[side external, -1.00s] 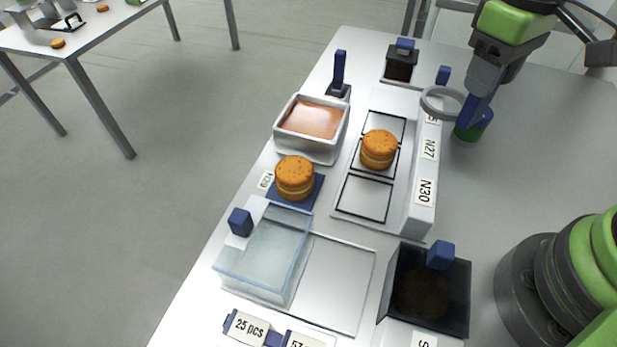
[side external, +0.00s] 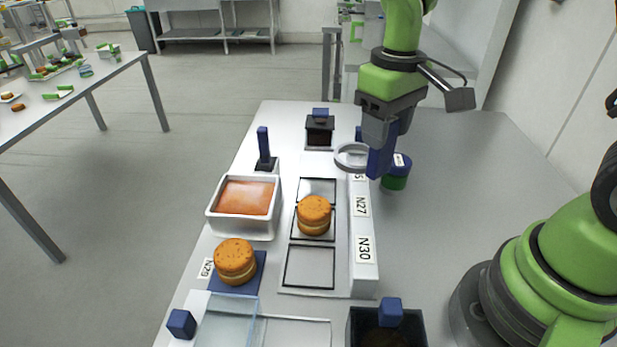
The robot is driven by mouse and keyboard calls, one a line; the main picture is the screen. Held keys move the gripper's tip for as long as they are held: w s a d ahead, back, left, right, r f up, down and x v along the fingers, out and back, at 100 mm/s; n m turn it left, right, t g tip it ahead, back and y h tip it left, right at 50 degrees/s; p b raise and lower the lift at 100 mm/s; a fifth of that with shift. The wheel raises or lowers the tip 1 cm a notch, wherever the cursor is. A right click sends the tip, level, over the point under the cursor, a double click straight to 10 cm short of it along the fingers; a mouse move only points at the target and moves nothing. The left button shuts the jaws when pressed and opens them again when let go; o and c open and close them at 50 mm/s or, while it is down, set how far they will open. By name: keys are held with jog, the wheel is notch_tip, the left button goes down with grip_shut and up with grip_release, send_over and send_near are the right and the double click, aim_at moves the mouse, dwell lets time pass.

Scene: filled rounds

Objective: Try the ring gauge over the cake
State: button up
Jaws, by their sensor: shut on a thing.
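My gripper (side external: 377,166) is shut on the grey ring gauge (side external: 351,156) by its side. It holds the ring roughly level at the far right end of the three-square tray (side external: 287,266), by the label strip. I cannot tell whether the ring touches the strip. One filled round cake (side external: 314,208) sits on the tray's middle square. Another cake (side external: 235,254) sits on a blue pad (side external: 258,276) at the near left, beside a label reading N29. The ring is apart from both cakes, beyond them.
A white tub (side external: 274,218) of orange-brown filling stands left of the tray. A blue-handled stamp-like tool (side external: 263,145) and a dark box (side external: 319,131) stand farther back. A blue-and-green cylinder (side external: 397,174) is right of my gripper. A clear box (side external: 224,318) and dark bin (side external: 389,334) are in front.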

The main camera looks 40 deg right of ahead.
jog(key=w+a, duration=0.2)
jog(key=a, duration=2.2)
jog(key=shift+s+a+f, duration=0.1)
jog(key=shift+f, duration=1.1)
jog(key=shift+s+f, duration=0.1)
jog(key=shift+f, duration=1.05)
jog(key=shift+f, duration=3.2)
notch_tip(320, 180, up, 10)
dwell(0.3)
